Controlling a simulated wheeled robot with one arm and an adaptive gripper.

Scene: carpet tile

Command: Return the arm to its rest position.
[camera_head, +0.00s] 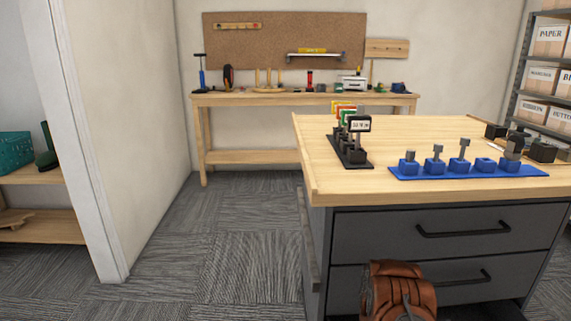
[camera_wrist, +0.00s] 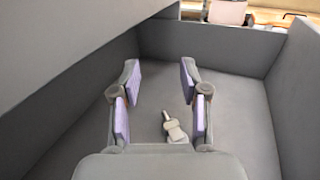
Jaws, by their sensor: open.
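My gripper (camera_wrist: 160,75) shows only in the wrist view. Its two fingers with pale purple pads stand apart, with nothing held between them. It points into a grey, walled space like a drawer or bin (camera_wrist: 280,95). A small whitish piece (camera_wrist: 172,127) lies on the grey floor there, seen between the fingers toward the right one. I cannot tell how far above it the fingers are. My gripper is out of sight in the head view.
A wood-topped workbench (camera_head: 430,125) with grey drawers (camera_head: 400,225) bears a blue tray (camera_head: 530,170) and a dark sign rack (camera_head: 352,157). A brown leather-like thing (camera_head: 398,290) is before the drawers. A back table (camera_head: 260,99) holds tools. Carpet (camera_head: 210,250) at left is clear.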

